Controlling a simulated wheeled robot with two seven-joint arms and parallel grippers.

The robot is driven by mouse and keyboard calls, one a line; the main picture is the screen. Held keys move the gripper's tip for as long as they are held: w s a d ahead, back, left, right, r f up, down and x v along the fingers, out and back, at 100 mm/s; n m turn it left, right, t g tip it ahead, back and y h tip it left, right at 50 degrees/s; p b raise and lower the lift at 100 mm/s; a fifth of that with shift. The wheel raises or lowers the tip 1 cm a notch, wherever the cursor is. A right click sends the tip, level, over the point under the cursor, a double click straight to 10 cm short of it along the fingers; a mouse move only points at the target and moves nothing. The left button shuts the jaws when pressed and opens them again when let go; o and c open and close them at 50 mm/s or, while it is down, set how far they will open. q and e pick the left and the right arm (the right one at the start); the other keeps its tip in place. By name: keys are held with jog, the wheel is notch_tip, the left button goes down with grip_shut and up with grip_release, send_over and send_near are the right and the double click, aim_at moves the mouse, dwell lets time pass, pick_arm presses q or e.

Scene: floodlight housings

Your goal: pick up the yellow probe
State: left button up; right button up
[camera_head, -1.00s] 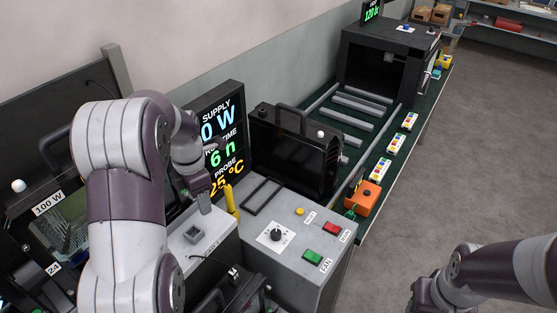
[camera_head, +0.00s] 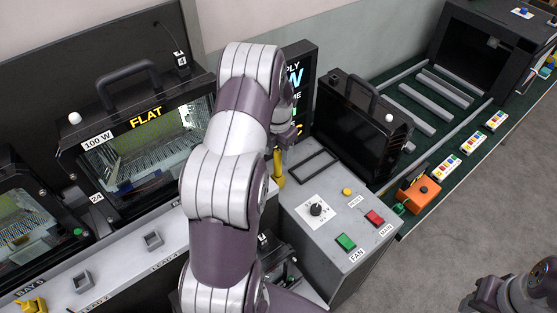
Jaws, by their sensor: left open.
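The yellow probe (camera_head: 279,167) stands upright at the left edge of the grey control box, in front of the dark display. My left gripper (camera_head: 285,138) is open at the probe's upper end. The fingers overlap the probe's top in this view, and I cannot tell whether they touch it or are around it. My left arm hides part of the bench beside it. My right arm shows at the lower right, and its fingers are out of frame.
The grey control box (camera_head: 341,270) carries a knob (camera_head: 316,209), a green button (camera_head: 346,242) and a red button (camera_head: 375,217). A black housing (camera_head: 357,125) stands behind it. A lit floodlight housing (camera_head: 145,150) is on the left. An orange box (camera_head: 419,193) sits at the right.

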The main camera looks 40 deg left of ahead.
pick_arm(q)
jog(key=shift+s+f, duration=0.15)
jog(key=shift+f, duration=0.35)
grip_shut()
jog(key=shift+r, duration=0.1)
